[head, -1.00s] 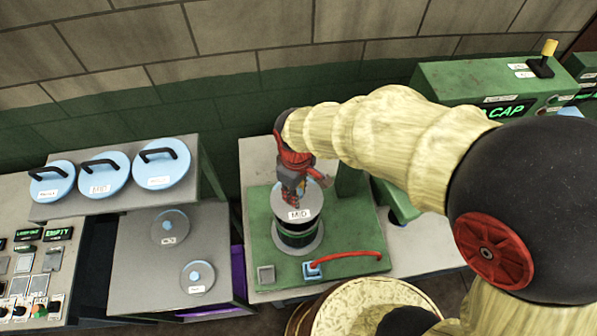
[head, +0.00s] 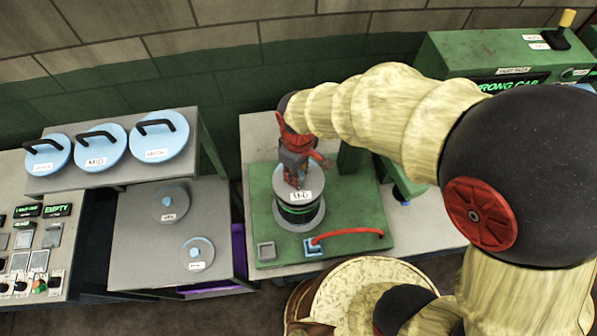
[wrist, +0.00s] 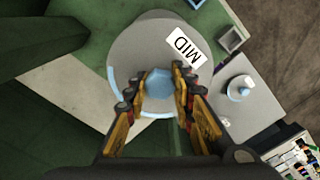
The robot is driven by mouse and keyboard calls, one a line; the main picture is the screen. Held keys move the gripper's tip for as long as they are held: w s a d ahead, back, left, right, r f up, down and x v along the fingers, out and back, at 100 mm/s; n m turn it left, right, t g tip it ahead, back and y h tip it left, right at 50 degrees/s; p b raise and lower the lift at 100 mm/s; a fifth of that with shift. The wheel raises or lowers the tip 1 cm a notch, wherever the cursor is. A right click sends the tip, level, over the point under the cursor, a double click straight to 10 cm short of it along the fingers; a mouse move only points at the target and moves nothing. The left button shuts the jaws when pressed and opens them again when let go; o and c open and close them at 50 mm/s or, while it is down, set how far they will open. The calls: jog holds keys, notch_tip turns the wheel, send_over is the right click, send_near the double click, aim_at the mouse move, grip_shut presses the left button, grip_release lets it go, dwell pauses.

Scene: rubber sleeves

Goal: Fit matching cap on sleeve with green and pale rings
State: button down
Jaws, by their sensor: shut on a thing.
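My gripper (head: 293,180) is shut on the blue knob (wrist: 158,84) of a round grey cap labelled MID (wrist: 140,50). The cap (head: 285,186) is over the dark sleeve (head: 298,213), which has a green band and stands on a pale round base on the green fixture. I cannot tell whether the cap is fully seated. The cap hides the sleeve's top, and my fingers hide part of the knob. In the wrist view a light blue edge shows along part of the cap's rim.
Two grey caps with blue knobs (head: 169,202) (head: 198,253) lie on the lower left shelf. Several blue lids with black handles (head: 160,135) stand above. A red lever (head: 350,234) is in front of the sleeve. A partly hidden display (head: 510,86) reads "...RONG CAP".

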jog(key=shift+f+b, duration=1.15)
jog(key=shift+f, duration=0.7)
jog(key=c, duration=1.4)
grip_release()
notch_tip(320, 180, up, 12)
